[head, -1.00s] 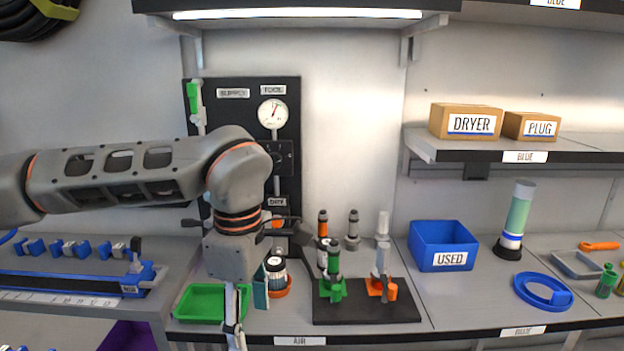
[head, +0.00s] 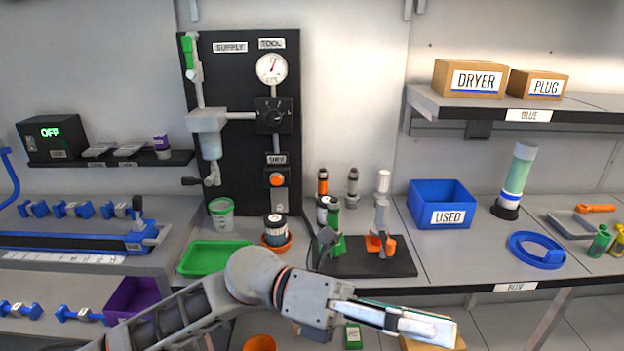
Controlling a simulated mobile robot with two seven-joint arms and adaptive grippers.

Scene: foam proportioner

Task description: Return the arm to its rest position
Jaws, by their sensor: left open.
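My left arm comes in from the lower left and bends in front of the bench's front edge. Its left gripper (head: 440,328) points right, low in the picture, in front of and below the bench top. The gripper is open, seen nearly edge-on, with nothing visible between its fingers. It is apart from the black stand (head: 375,262) with the green and orange holders and from the green tray (head: 212,257). My right gripper is not in view.
The bench holds a dark-topped jar (head: 275,230), a white cup with a green rim (head: 221,215), a blue USED bin (head: 441,206) and a blue ring (head: 537,250). A black gauge panel (head: 240,150) stands behind. A purple bin (head: 133,298) is at lower left.

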